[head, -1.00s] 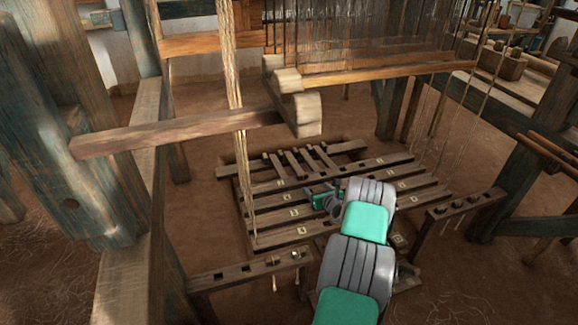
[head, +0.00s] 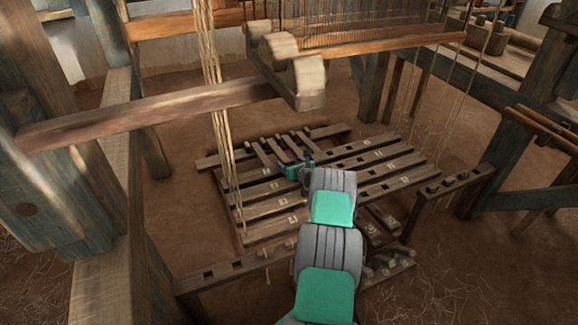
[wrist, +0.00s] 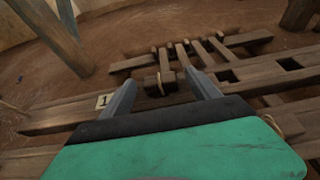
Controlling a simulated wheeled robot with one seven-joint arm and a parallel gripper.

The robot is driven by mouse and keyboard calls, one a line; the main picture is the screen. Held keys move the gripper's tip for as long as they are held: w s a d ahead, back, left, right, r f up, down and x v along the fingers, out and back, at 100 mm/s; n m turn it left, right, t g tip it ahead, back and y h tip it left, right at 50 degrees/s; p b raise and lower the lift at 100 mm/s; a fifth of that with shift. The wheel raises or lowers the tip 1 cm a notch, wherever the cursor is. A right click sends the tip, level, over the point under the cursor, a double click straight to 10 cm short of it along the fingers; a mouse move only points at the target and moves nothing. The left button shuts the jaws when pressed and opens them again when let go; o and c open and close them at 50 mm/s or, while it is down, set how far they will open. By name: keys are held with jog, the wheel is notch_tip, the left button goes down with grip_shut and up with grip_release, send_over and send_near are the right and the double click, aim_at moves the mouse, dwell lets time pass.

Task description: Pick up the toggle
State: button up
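My gripper (head: 298,164) is low over the far part of the slatted treadle frame (head: 350,165) in the head view. In the wrist view, its two grey fingers (wrist: 160,80) are apart with nothing clamped between them. A dark wooden block with a thin pale loop (wrist: 159,84) shows beyond and between the fingertips; I cannot tell whether it is the toggle. In the head view, a small pale peg (head: 267,254) at the front slotted rail (head: 225,269) looks toggle-like. It is too small to identify surely.
Several short bars (head: 280,147) lie at the frame's far end. Hanging cords (head: 222,150) and a long beam (head: 150,110) are at the left. A slotted rail (head: 455,182) stands at the right. Bare earth floor (head: 185,210) is open at the left.

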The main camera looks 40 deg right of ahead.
jog(key=c, duration=1.4)
